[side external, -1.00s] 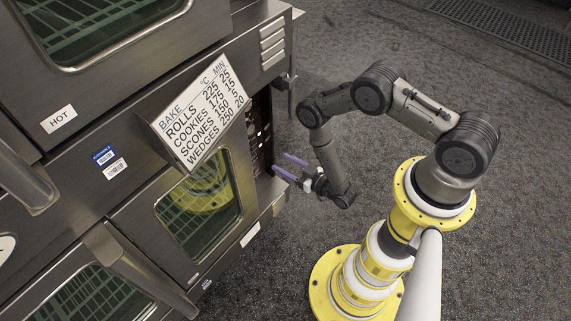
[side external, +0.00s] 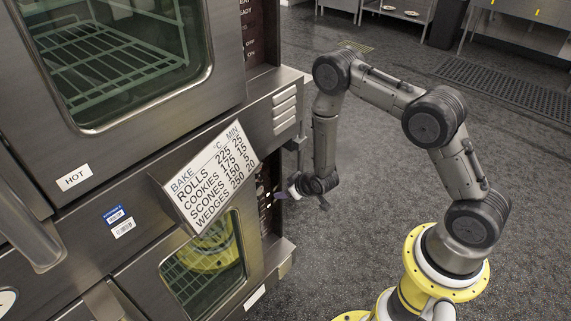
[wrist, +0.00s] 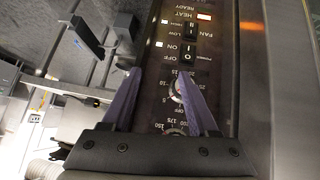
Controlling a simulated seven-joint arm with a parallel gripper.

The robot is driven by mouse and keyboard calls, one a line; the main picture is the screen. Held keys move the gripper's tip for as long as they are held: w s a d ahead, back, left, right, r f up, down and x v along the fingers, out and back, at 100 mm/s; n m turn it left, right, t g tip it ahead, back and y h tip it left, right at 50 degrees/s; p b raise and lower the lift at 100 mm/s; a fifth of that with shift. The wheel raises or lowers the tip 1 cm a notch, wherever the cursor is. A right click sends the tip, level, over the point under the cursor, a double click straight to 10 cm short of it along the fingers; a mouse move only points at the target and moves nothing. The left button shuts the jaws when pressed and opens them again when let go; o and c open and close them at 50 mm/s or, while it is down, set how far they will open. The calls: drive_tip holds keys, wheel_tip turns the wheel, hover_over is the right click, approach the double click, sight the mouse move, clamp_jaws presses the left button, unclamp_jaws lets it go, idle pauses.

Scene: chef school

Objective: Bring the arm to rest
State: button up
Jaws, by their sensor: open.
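My gripper (side external: 285,199) hangs at the end of my arm, in front of the control panel beside the lower oven door, partly hidden behind the bake sign's side of the oven. In the wrist view my gripper (wrist: 160,98) has its two purple fingers spread apart with nothing held between them. A round dial (wrist: 175,88) on the panel appears between the fingers, partly covered by the right one. I cannot tell how far the fingertips are from the panel. My arm is bent, its forearm pointing down.
The steel double oven (side external: 130,185) fills the left side, with a bake sign (side external: 210,180) and door handles sticking out. In the wrist view the panel has rocker switches (wrist: 188,52) and lit lamps. Open grey floor (side external: 370,190) lies right of the oven; steel tables (side external: 510,30) stand behind.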

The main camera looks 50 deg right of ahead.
drive_tip(key=s+a+r+g+y, duration=0.15)
drive_tip(key=s+r, duration=0.25)
drive_tip(key=r, duration=1)
drive_tip(key=s+a+r, duration=0.2)
drive_tip(key=s+r, duration=0.2)
drive_tip(key=r, duration=1.1)
drive_tip(key=s+r, duration=0.4)
drive_tip(key=s, duration=0.7)
drive_tip(key=s+a+r+g, duration=0.1)
drive_tip(key=s+r, duration=0.3)
drive_tip(key=s, duration=0.7)
drive_tip(key=shift+r, duration=0.4)
